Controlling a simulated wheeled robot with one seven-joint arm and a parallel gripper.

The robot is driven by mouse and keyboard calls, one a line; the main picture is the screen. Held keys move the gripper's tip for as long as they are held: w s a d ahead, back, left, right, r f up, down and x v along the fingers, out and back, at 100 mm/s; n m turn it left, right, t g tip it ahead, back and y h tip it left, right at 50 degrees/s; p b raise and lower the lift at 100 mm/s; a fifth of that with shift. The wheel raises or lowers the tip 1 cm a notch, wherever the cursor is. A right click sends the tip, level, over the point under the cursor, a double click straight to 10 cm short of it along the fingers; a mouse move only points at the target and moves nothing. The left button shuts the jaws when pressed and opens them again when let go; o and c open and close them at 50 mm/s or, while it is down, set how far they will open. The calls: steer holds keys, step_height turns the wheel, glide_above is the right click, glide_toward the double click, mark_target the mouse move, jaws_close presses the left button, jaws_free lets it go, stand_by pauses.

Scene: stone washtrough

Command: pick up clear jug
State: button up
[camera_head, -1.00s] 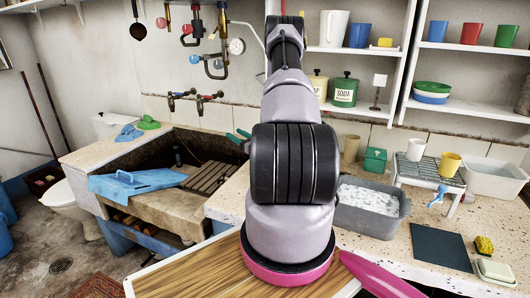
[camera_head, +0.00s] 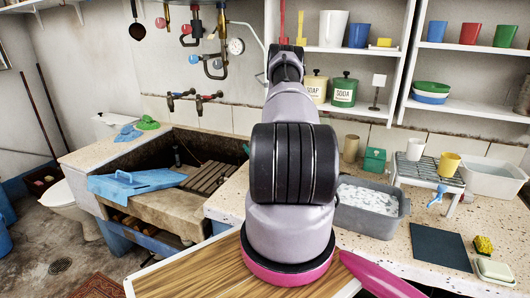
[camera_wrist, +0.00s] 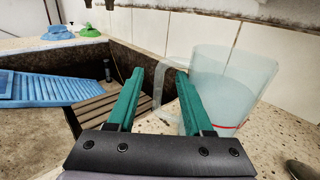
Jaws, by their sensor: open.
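The clear jug (camera_wrist: 232,92) stands upright on the speckled counter in the wrist view, right of centre, in front of the white tiles. It is see-through with a pale tint and a red line low down. Its handle (camera_wrist: 162,88) faces left, toward my gripper. My gripper (camera_wrist: 158,76) is open, with two green fingers. The handle shows in the gap between the fingertips, and the right finger overlaps the jug's left side. I cannot tell whether they touch. In the head view my arm hides the jug and most of my gripper.
A blue washboard (camera_head: 135,184) and a slatted wooden rack (camera_head: 210,177) lie at the stone trough on the left. A grey basin (camera_head: 372,207) of suds and a small wire stand (camera_head: 430,173) are on the counter to the right. Shelves (camera_head: 330,50) hang above.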

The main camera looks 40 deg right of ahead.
steer(key=shift+x, duration=1.15)
jaws_close()
steer(key=shift+r, duration=0.1)
stand_by(0.4)
